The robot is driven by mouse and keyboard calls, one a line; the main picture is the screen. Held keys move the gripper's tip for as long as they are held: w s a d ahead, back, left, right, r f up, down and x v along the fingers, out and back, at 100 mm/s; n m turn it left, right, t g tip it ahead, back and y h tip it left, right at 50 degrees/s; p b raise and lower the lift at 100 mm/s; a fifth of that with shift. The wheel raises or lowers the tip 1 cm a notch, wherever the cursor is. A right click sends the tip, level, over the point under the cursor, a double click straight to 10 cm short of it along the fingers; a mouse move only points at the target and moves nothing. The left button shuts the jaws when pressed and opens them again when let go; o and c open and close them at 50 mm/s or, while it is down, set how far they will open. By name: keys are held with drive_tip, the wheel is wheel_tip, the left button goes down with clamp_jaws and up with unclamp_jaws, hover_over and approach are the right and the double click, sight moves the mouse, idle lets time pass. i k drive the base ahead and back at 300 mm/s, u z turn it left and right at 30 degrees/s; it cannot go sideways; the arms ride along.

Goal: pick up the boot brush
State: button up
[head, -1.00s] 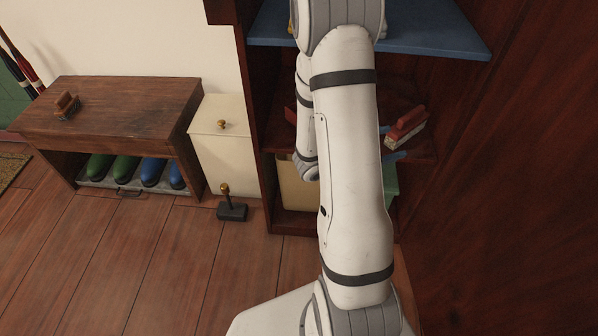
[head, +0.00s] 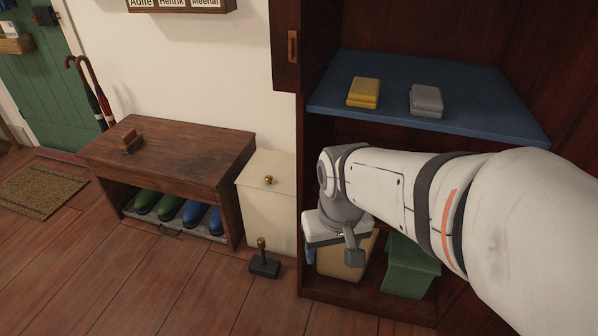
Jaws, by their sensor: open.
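A brown wooden brush (head: 130,143), which looks like the boot brush, lies on top of the dark wooden bench (head: 180,150) at the left. My gripper (head: 352,252) is in front of the lower part of the cabinet, well to the right of the bench. It is open, though its fingers are partly hidden by its own body.
A cream bin (head: 268,205) and a dark knobbed object (head: 264,264) stand beside the cabinet. Boots (head: 170,208) fill the bench bottom. The front floor is clear.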

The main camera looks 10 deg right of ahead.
sight(132, 140)
drive_tip(key=k, duration=1.3)
drive_tip(key=u, duration=0.55)
drive_tip(key=i, duration=0.85)
drive_tip(key=u, duration=1.1)
drive_tip(key=i, duration=1.65)
drive_tip(key=z, duration=0.35)
drive_tip(key=i, duration=1.7)
drive_tip(key=z, duration=1.05)
drive_tip(key=k, duration=0.8)
